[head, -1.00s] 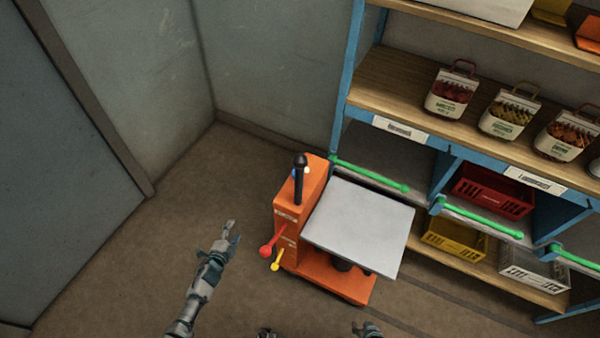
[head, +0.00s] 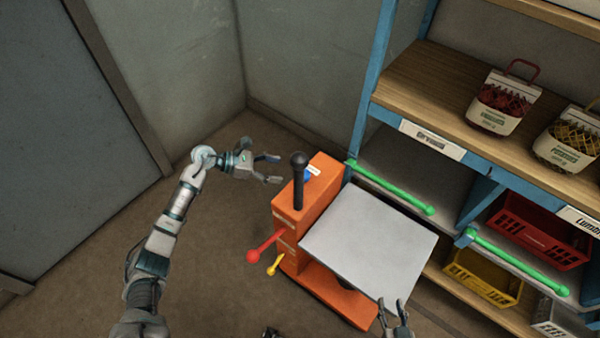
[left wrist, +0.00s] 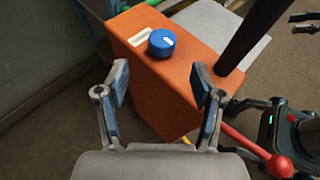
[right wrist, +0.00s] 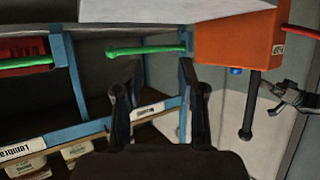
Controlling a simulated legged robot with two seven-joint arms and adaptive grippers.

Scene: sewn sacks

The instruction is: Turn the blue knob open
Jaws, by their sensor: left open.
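The blue knob (head: 307,175) is on top of the orange column (head: 318,200) of a cart, partly hidden behind a black upright handle. In the left wrist view the knob (left wrist: 162,42) is round with a white mark, beyond and between my fingertips. My left gripper (head: 279,169) is open and empty, just left of the column top and apart from the knob. My right gripper (head: 392,303) is open and empty near the front right corner of the grey platform. The right wrist view shows a small blue part of the knob (right wrist: 236,71).
The black handle (head: 299,180) stands close to the knob. A red lever (head: 262,248) and a yellow lever (head: 275,265) stick out of the column's left side. The grey platform (head: 370,240) and blue shelving with green bars (head: 395,188) lie right. Floor at left is clear.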

